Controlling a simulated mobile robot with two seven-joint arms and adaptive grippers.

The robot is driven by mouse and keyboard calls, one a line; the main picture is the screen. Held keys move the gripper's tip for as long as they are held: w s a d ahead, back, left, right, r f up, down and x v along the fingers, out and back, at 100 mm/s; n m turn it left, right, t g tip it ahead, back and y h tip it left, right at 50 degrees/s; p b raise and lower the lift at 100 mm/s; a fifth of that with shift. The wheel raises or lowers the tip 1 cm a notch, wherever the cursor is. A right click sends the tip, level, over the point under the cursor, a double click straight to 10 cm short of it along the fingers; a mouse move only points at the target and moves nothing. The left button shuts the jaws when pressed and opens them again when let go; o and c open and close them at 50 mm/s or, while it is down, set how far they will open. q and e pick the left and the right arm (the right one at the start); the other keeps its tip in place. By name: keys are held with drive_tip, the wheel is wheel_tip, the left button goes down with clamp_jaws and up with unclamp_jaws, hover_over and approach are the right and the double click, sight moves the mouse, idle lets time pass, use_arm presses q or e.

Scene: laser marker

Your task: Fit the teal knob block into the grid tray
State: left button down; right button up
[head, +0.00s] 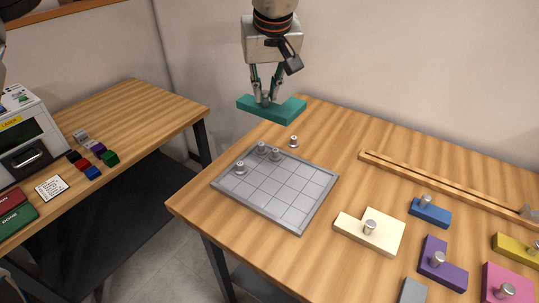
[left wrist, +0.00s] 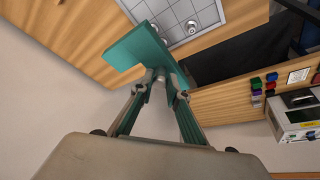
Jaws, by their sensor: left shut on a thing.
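The teal knob block (head: 287,108) hangs in the air above the far left edge of the wooden table, roughly level. My left gripper (head: 265,98) points down and is shut on its grey knob. In the left wrist view, the fingertips (left wrist: 160,80) close on the knob, and the teal block (left wrist: 145,48) overlaps part of the tray's image. The grey grid tray (head: 283,199) lies flat on the table, nearer than the block. Several grey knobs, one of them the left knob (head: 240,168), stand at its left and far side; most cells look bare. My right gripper is out of view.
Right of the tray lie a cream block (head: 384,236), a blue block (head: 430,214), a purple block (head: 443,266) and other knob blocks. A wooden rail (head: 440,186) runs along the back. A side table at left holds a laser machine (head: 30,135) and small coloured blocks.

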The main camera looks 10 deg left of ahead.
use_arm(q)
wheel_tip(320, 180, down, 18)
drive_tip(key=shift+r+b, duration=0.1)
drive_tip(key=shift+b, duration=0.55)
drive_tip(key=c, duration=2)
unclamp_jaws()
drive_tip(key=shift+o, duration=0.2)
